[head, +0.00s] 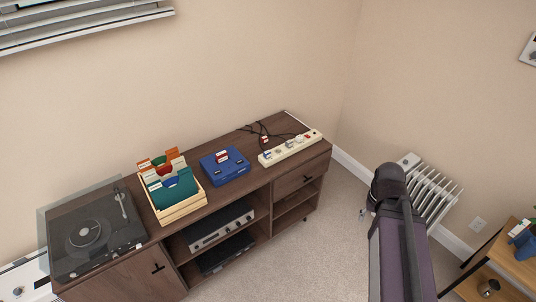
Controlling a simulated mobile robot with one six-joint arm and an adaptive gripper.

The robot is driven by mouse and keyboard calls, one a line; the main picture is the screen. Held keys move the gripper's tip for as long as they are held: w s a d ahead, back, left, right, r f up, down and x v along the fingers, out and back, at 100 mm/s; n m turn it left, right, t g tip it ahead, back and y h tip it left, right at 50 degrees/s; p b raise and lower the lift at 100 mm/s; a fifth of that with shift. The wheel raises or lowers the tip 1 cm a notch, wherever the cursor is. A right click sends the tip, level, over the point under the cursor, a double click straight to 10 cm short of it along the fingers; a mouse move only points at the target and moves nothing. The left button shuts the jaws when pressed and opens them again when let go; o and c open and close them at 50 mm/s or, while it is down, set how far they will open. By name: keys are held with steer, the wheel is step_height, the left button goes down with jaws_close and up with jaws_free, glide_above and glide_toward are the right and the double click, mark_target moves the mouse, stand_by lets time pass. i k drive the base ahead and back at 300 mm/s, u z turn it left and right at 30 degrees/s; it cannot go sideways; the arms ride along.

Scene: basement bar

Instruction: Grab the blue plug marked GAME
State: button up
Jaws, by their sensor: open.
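A cream power strip (299,148) lies at the right end of the wooden sideboard (240,188). Several plugs with small tags sit on it. A small bluish plug (267,155) is near its left end; its tag is too small to read, so I cannot tell whether it says GAME. A plug with a red and white tag (265,141) stands just behind the strip. My arm rises at the lower right, over the floor and apart from the sideboard.
Dark cables (262,129) run behind the strip. A blue game console (224,166) with a red cartridge, a wooden record crate (183,213) and a turntable (88,232) stand to the left. A white radiator (440,192) and a shelf (508,262) are at right. Carpet before the sideboard is clear.

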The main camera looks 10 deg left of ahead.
mark_target(267, 153)
steer(key=i, duration=0.95)
